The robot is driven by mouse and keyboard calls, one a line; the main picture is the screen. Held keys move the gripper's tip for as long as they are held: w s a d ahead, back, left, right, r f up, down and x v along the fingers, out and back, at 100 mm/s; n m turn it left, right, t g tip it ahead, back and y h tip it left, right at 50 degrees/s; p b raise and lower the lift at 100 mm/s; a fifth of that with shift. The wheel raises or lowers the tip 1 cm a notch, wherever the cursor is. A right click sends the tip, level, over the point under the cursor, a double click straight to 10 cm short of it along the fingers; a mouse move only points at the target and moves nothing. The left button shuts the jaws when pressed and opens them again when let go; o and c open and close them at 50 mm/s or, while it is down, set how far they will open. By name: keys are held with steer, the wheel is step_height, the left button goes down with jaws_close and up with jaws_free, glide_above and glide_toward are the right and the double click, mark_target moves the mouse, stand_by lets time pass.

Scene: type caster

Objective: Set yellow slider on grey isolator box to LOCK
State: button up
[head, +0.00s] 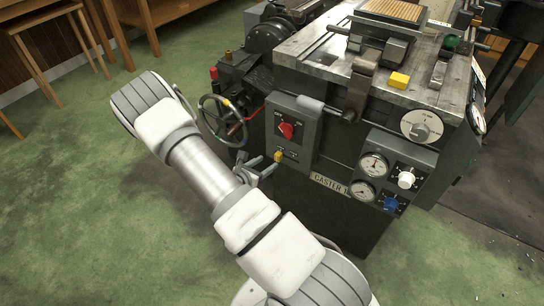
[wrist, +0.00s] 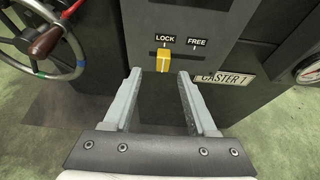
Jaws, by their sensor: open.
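The grey isolator box (head: 303,112) is on the front of the caster machine, with a red knob (head: 287,130) above the slider. The yellow slider (head: 278,156) is low on the box. In the wrist view the yellow slider (wrist: 163,61) sits at the left end of its slot, under the LOCK label (wrist: 165,38). The FREE label (wrist: 197,42) is to its right. My gripper (wrist: 160,76) is open and empty, its fingers either side of the slider, apart from it as far as I can see. My gripper (head: 262,169) is also just below the slider in the head view.
A handwheel (head: 222,120) with a red-brown handle (wrist: 46,40) stands left of the box. The CASTER 1 plate (wrist: 223,80) and gauges (head: 374,165) are to the right. A loose-looking yellow block (head: 399,80) is on the machine top.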

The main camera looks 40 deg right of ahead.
steer(key=p+v, duration=0.2)
steer(key=v, duration=0.9)
steer(key=shift+a, duration=0.1)
steer(key=s+r+m+g+y, duration=0.1)
steer(key=s+r+m+g, duration=0.2)
steer(key=r+m, duration=0.45)
steer(key=s+r+m+g+y, duration=0.25)
steer(key=r+m, duration=0.25)
steer(key=r, duration=0.6)
steer(key=s+a+r+m+t+y, duration=0.35)
steer(key=s+a+r+m, duration=0.2)
steer(key=r, duration=0.25)
steer(key=s+a+r+m+t+y, duration=0.2)
steer(key=s+a+r+m+y, duration=0.3)
steer(key=r, duration=0.3)
step_height(320, 180, up, 20)
steer(key=s+p, duration=0.1)
steer(key=p, duration=1.8)
steer(key=shift+f, duration=0.2)
steer(key=shift+s+a, duration=0.1)
steer(key=shift+s, duration=0.05)
